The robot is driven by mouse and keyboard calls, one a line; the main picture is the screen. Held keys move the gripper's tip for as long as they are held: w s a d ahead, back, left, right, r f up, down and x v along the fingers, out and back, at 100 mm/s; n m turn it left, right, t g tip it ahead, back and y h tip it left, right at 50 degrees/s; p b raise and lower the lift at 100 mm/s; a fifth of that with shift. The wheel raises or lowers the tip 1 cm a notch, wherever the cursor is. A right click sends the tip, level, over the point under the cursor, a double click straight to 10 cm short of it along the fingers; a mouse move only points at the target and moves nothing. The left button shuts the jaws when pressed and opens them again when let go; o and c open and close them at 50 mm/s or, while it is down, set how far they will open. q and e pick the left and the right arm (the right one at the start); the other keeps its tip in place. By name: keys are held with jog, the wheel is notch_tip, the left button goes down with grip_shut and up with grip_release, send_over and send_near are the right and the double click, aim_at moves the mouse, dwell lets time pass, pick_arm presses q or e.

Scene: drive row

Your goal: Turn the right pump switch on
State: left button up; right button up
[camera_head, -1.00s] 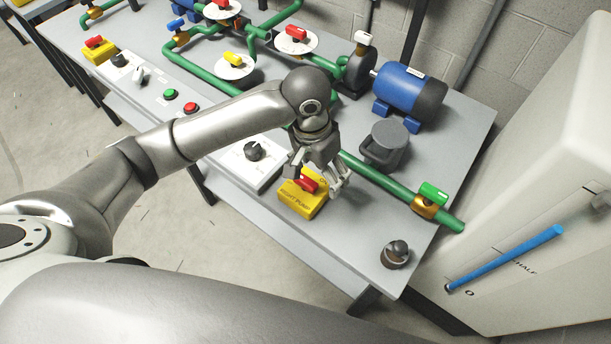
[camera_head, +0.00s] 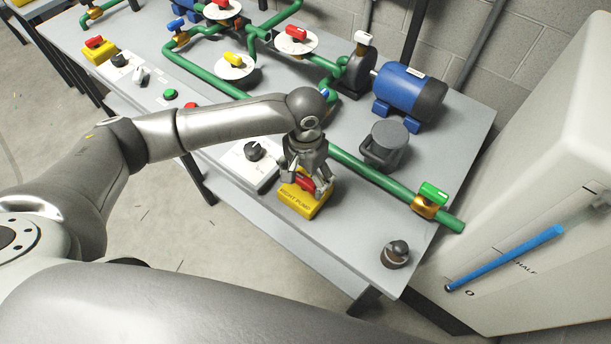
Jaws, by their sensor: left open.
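The right pump switch is a yellow box (camera_head: 296,203) labelled "RIGHT PUMP" with a red handle (camera_head: 306,184) on top. I cannot tell whether the fingers touch the handle. The gripper hides the far part of the box and any marks there. My right gripper is not in view.
A white panel with a black knob (camera_head: 254,151) stands left of the switch. A green pipe (camera_head: 375,178) with a green-handled valve (camera_head: 432,193) runs behind it. A grey lidded pot (camera_head: 386,145), a blue motor (camera_head: 407,91) and a dark knob (camera_head: 396,253) stand to the right.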

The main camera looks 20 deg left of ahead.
pick_arm(q)
jog(key=shift+f, duration=0.4)
jog(key=shift+c, duration=0.5)
